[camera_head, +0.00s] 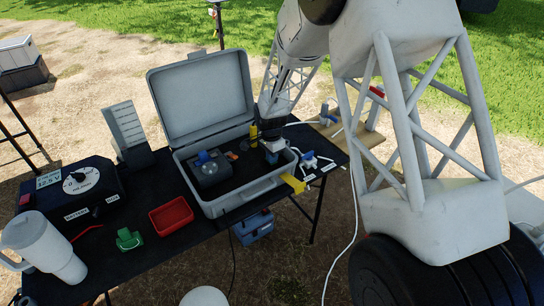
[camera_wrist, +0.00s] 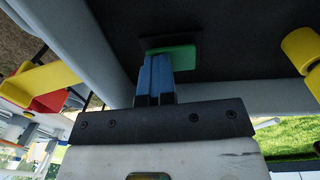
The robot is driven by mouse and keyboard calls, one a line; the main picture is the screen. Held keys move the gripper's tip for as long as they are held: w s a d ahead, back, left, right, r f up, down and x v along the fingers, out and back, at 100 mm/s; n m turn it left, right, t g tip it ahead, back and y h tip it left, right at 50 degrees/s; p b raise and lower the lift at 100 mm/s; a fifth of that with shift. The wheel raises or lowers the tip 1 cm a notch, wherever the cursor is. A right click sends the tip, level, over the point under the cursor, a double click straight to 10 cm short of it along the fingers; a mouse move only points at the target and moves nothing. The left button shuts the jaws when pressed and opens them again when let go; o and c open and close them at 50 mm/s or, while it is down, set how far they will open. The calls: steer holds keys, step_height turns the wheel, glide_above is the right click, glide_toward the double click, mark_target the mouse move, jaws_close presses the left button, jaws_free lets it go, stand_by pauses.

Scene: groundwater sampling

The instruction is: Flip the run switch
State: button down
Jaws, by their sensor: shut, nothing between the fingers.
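The run switch appears to be the green rocker (camera_wrist: 183,58) in a dark bezel on the black panel (camera_wrist: 225,25), seen in the wrist view. My gripper (camera_wrist: 157,58) has its blue fingers together, with nothing between them. The fingertips overlap the left part of the green rocker; I cannot tell whether they touch it. In the head view, my gripper (camera_head: 271,157) reaches down into the right end of the open grey case (camera_head: 218,207). There my arm and gripper hide the switch.
The case lid (camera_head: 200,95) stands open behind. A dark unit with a blue knob (camera_head: 208,170) sits left in the case; a yellow piece (camera_head: 294,184) is at its right edge. A red tray (camera_head: 171,215), green clip (camera_head: 128,239) and white tumbler (camera_head: 42,248) stand on the table.

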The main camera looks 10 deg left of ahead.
steer(key=shift+s+d+f+t+y, duration=0.3)
steer(key=shift+f+t+y, duration=0.1)
steer(key=shift+f+y, duration=0.15)
steer(key=shift+f, duration=0.1)
steer(key=shift+a+f, duration=0.1)
steer(key=shift+w+a, duration=0.5)
steer(key=shift+a, duration=0.1)
steer(key=shift+r, duration=0.25)
step_height(320, 180, up, 15)
steer(key=shift+d, duration=0.2)
stand_by(0.5)
